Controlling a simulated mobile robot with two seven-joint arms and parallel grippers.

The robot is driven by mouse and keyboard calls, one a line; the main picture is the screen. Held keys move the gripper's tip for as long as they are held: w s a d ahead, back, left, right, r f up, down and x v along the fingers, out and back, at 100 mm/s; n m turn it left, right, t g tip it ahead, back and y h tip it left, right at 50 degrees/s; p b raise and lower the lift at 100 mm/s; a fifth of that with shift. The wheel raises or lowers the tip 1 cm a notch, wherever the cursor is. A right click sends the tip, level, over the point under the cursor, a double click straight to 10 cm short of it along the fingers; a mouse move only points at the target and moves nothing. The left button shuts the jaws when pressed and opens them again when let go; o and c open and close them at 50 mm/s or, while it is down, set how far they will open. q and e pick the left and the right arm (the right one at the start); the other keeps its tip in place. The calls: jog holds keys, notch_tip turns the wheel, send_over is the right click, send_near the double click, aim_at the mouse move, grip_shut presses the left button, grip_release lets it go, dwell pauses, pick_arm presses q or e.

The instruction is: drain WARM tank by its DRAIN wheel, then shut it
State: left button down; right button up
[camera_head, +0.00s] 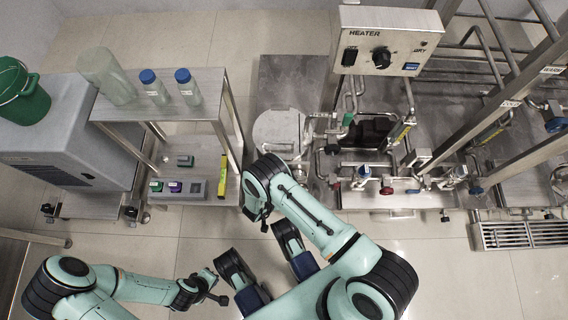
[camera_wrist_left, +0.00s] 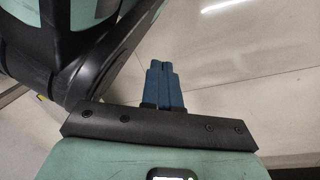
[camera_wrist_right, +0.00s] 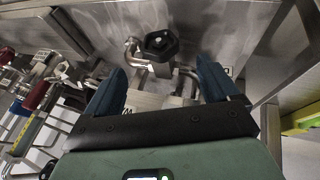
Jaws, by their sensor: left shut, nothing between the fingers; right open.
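In the right wrist view a black hand wheel (camera_wrist_right: 160,44) on a metal pipe lies ahead of my right gripper (camera_wrist_right: 165,80), between its two blue fingers in the picture. The fingers are open, and I see no contact with the wheel. No DRAIN label is readable on it. A small label (camera_wrist_right: 128,111) below is cut off and shows what looks like a W. In the head view a round-lidded steel tank (camera_head: 278,131) stands left of the pipework; I cannot tell its name. My right fingers are not clear there. My left gripper (camera_wrist_left: 161,82) is shut and empty above bare floor.
A red-handled valve (camera_wrist_right: 36,95) sits left of my right gripper, among pipes. The HEATER box (camera_head: 385,48) stands above the skid. A shelf (camera_head: 190,112) with bottles is at left, a yellow level (camera_head: 209,174) on its lower board. A floor grate (camera_head: 520,235) lies at right.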

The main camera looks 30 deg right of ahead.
jog(key=b+x, duration=0.2)
jog(key=x, duration=0.6)
jog(key=shift+f, duration=0.15)
pick_arm(q)
jog(key=s+f+g, duration=0.2)
jog(key=s+f, duration=0.1)
jog(key=s, duration=0.3)
jog(key=shift+a+f+b, duration=0.15)
jog(key=shift+a+b, duration=0.2)
pick_arm(e)
jog(key=shift+w+d+f, duration=0.15)
jog(key=shift+d+f, duration=0.15)
jog(key=shift+f, duration=0.2)
jog(key=c, duration=1)
pick_arm(q)
jog(key=shift+w, duration=0.15)
pick_arm(e)
jog(key=shift+o, duration=0.2)
